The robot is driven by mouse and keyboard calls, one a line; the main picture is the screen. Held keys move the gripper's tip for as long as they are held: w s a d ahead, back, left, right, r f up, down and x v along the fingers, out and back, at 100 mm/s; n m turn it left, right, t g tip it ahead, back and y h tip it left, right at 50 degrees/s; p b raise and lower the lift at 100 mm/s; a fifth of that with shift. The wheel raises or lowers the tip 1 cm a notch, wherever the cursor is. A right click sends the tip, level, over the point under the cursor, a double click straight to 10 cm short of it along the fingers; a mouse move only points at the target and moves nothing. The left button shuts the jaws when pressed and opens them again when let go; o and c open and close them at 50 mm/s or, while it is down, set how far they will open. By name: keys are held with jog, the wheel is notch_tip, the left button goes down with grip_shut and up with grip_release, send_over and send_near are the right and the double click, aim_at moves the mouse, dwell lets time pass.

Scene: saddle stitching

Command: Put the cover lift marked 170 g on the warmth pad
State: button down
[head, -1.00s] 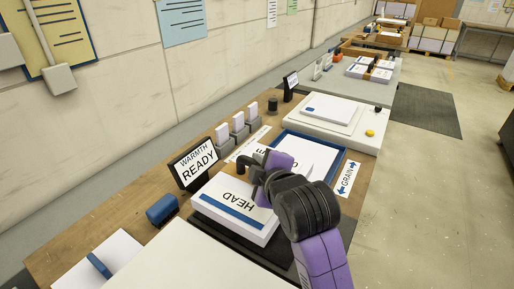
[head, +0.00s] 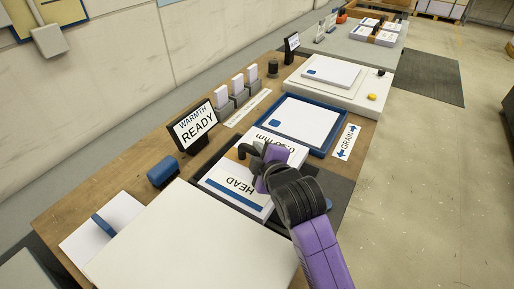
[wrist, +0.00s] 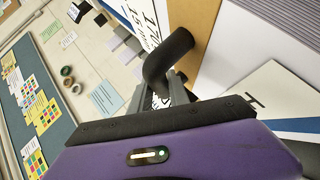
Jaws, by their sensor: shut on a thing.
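My gripper (head: 262,163) is shut on a black bent handle (wrist: 170,55), which fills the space between the fingers in the wrist view. In the head view it is above a white stack (head: 236,184) with a blue stripe and the word HEAD. More print, partly behind my gripper, reads 0.30 mm. The stack is over a dark mat (head: 338,190) beside the sign WARMTH READY (head: 194,126). I cannot tell whether stack and mat touch. In the wrist view a white face (wrist: 138,14) carries cut-off print starting 17. The full 170 g mark is not legible.
A blue-rimmed tray (head: 325,146) with a white sheet lies behind, beside a GRAIN card (head: 346,142). A white scale-like device (head: 352,97) stands farther back. A blue block (head: 163,170) and a large white board (head: 190,245) are nearer. Small grey holders (head: 239,95) line the wall side.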

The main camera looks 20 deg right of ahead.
jog(key=shift+r, duration=0.15)
jog(key=c, duration=1.3)
grip_release()
jog(key=shift+f, duration=0.25)
jog(key=shift+o, duration=0.2)
jog(key=shift+r, duration=0.15)
jog(key=v, duration=1.2)
